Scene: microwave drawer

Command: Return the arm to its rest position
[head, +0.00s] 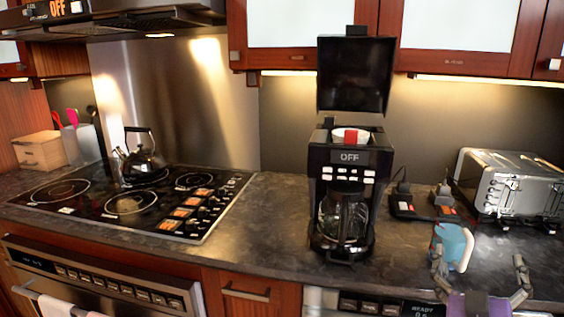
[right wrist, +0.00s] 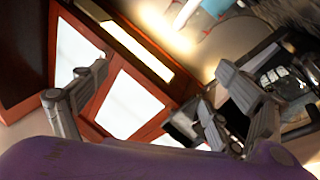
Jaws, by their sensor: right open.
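My right gripper (head: 480,264) is at the lower right of the head view, above the counter's front edge, with its fingers spread wide. In the right wrist view the gripper (right wrist: 165,72) shows its two grey fingers apart with nothing held between them. A blue mug (head: 450,243) with a pale handle stands on the counter, and one finger partly overlaps it in the head view. Whether they touch cannot be told. A blue shape, probably this mug (right wrist: 216,7), is cut off at the top of the wrist view. My left gripper is not in view.
A coffee maker (head: 347,195) with its lid raised stands left of the mug. A toaster (head: 510,182) is behind it to the right. A stovetop (head: 130,203) with a kettle (head: 146,158) is at the left. The counter (head: 265,215) is bare between stovetop and coffee maker.

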